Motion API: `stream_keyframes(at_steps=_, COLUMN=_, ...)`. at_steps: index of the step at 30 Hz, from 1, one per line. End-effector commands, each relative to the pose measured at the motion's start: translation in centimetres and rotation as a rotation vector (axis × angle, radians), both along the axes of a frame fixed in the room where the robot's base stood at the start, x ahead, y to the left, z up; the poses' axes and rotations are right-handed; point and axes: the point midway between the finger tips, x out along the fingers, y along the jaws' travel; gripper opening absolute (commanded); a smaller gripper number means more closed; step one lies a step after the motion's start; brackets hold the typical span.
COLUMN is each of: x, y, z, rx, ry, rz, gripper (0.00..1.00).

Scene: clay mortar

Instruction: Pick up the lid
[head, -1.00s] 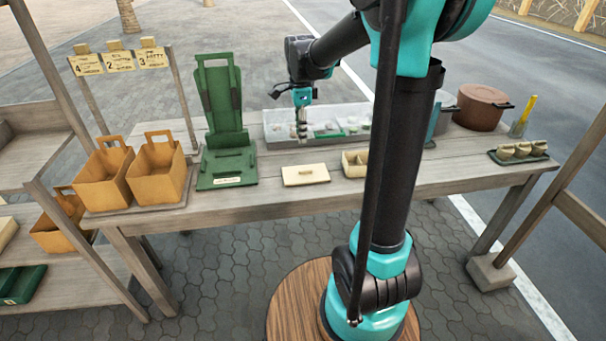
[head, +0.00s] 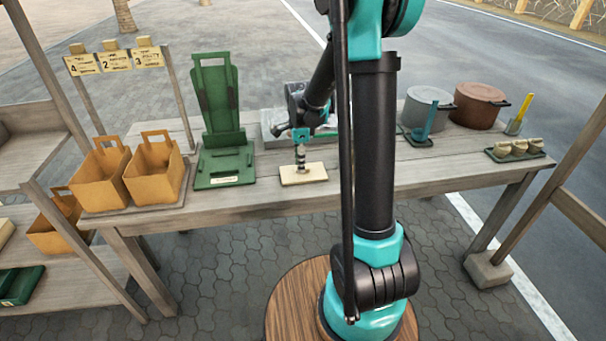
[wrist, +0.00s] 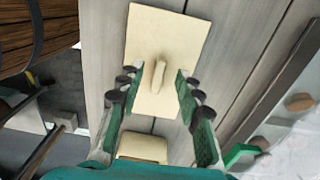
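The lid (head: 292,181) is a flat cream rectangle lying on the wooden table near its front edge. In the wrist view the lid (wrist: 165,35) has a raised bar handle (wrist: 158,76) in its middle. My gripper (head: 301,165) points down over the lid in the head view. In the wrist view my gripper (wrist: 157,80) is open, with one green finger on each side of the handle and a gap on both sides. I cannot tell whether the fingertips touch the lid. A cream box (wrist: 142,147) is partly visible beside it.
A green stand (head: 224,165) and orange carriers (head: 155,172) are left of the lid. A pale tray (head: 272,126) lies behind it, partly hidden by my arm.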

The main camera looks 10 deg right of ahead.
Motion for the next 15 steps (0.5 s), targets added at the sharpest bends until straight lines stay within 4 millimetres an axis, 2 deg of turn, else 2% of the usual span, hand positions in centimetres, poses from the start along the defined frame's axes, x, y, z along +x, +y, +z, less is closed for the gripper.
stream_keyframes(at_steps=4, x=0.0, y=0.0, z=-1.5, rx=0.0, ry=0.0, rz=0.0, gripper=0.35)
stream_keyframes(at_steps=12, x=-0.1, y=0.0, z=-1.8, rx=0.0, ry=0.0, rz=0.001, gripper=0.35)
stream_keyframes(at_steps=15, x=-0.1, y=0.0, z=-1.8, rx=0.0, ry=0.0, rz=0.001, gripper=0.24)
